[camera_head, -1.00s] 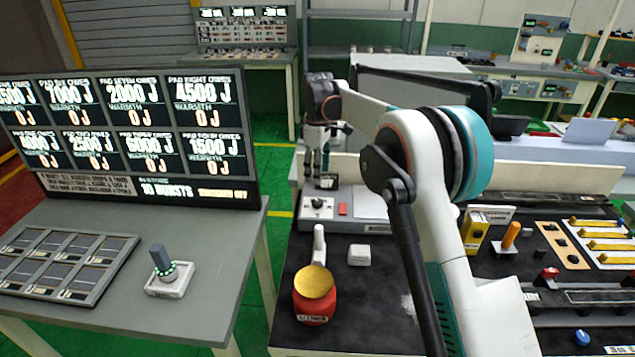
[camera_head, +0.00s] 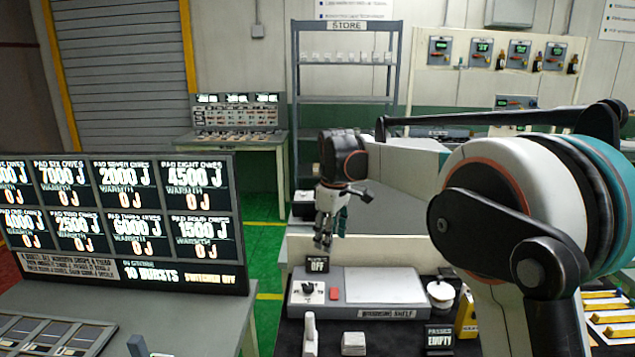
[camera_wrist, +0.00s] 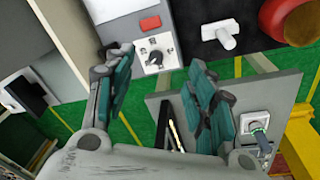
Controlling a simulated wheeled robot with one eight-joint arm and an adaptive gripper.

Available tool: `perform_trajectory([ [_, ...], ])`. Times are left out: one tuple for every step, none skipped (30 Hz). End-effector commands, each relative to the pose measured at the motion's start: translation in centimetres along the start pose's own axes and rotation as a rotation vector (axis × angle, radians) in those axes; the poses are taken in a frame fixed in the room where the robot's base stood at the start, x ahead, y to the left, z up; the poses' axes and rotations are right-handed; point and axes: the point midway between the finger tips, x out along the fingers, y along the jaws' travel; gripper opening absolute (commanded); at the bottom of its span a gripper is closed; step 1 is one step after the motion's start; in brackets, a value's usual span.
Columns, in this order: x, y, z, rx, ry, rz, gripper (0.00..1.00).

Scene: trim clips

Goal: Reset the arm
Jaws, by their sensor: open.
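My gripper (camera_head: 327,228) hangs at the end of my raised arm, left of the arm's large white and teal joint in the head view. It points down above and behind the weighing shelf (camera_head: 385,314). In the wrist view my gripper (camera_wrist: 160,98) shows two teal-padded fingers spread apart with nothing between them. Green floor and the grey table edge show beyond the fingers. The fingers touch nothing that I can see.
The display board (camera_head: 125,220) stands on the left table. A sign reading OFF (camera_head: 317,265) stands behind the weighing shelf. A white handle (camera_head: 310,335) and white block (camera_head: 353,343) are in front. A store rack (camera_head: 345,70) stands at the back.

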Motion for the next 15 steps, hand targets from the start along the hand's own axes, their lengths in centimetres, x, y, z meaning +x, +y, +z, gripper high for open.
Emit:
perform_trajectory([
  [-1.1, -0.5, 1.4, 0.034, 0.011, 0.012, 0.51],
  [-1.7, -0.7, 2.2, 0.056, 0.018, 0.020, 0.51],
  [-2.4, -1.1, 3.2, 0.084, 0.028, 0.030, 0.51],
  [-3.0, -1.4, 3.9, 0.105, 0.035, 0.037, 0.51],
  [-3.5, -1.7, 4.6, 0.126, 0.042, 0.044, 0.51],
  [-4.1, -2.1, 5.7, 0.154, 0.053, 0.055, 0.51],
  [-4.5, -2.5, 6.4, 0.176, 0.060, 0.061, 0.51],
  [-5.0, -2.8, 7.2, 0.197, 0.068, 0.069, 0.51],
  [-5.5, -3.4, 8.3, 0.226, 0.078, 0.078, 0.51],
  [-5.9, -3.8, 9.0, 0.246, 0.086, 0.085, 0.51],
  [-6.2, -4.2, 9.8, 0.267, 0.094, 0.092, 0.51],
  [-6.7, -4.8, 10.8, 0.296, 0.105, 0.100, 0.51],
  [-6.9, -5.2, 11.7, 0.316, 0.113, 0.107, 0.51],
  [-7.2, -5.7, 12.5, 0.338, 0.122, 0.114, 0.51],
  [-7.5, -6.4, 13.5, 0.366, 0.133, 0.122, 0.51],
])
